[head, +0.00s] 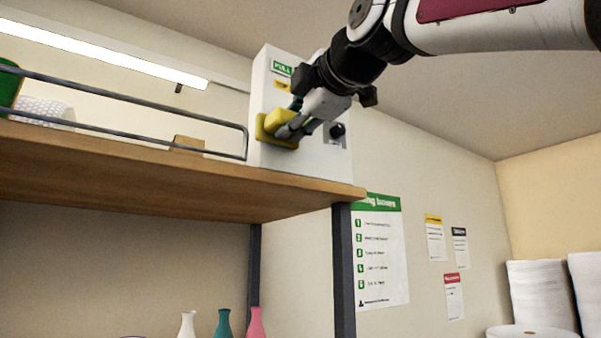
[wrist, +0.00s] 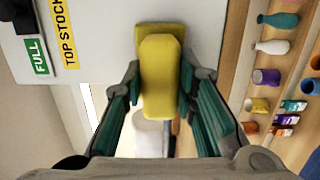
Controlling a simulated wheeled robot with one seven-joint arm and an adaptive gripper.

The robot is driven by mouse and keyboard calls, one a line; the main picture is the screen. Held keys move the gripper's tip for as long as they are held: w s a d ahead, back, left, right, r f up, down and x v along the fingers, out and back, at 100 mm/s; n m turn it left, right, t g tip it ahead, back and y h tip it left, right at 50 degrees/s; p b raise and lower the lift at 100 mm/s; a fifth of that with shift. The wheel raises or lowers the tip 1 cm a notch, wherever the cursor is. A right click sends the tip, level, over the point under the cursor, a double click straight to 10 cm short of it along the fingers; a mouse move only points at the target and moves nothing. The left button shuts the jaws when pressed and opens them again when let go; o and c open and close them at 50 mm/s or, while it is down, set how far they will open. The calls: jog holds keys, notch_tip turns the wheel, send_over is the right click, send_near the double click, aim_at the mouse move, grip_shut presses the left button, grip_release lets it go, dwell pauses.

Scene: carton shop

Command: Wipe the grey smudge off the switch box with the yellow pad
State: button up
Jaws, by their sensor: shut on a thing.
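The white switch box (head: 268,98) stands on the right end of the wooden shelf. It bears a green label, a yellow label and a dark knob on its front. My gripper (head: 288,128) is shut on the yellow pad (head: 270,124), at the lower left of the box front. In the wrist view the yellow pad (wrist: 160,75) sits between my two fingers, and its far end lies against or very close to the switch box (wrist: 110,40). I cannot see the grey smudge; the pad or gripper may hide it.
The wooden shelf (head: 120,165) has a grey wire rail (head: 130,100) along its front. A small cardboard-coloured block (head: 188,143) and a white patterned roll (head: 46,110) stand behind the rail. Several vases stand below. Open space lies right of the shelf.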

jog(key=shift+s+d, duration=0.1)
jog(key=shift+d+b+v, duration=0.15)
jog(key=shift+b+v, duration=0.25)
jog(key=shift+v, duration=1.05)
jog(key=shift+d+b+v, duration=0.2)
jog(key=shift+b+v, duration=0.2)
jog(key=shift+v, duration=1.05)
jog(key=shift+d+b+v, duration=0.2)
jog(key=shift+b+v, duration=0.15)
jog(key=shift+v, duration=0.9)
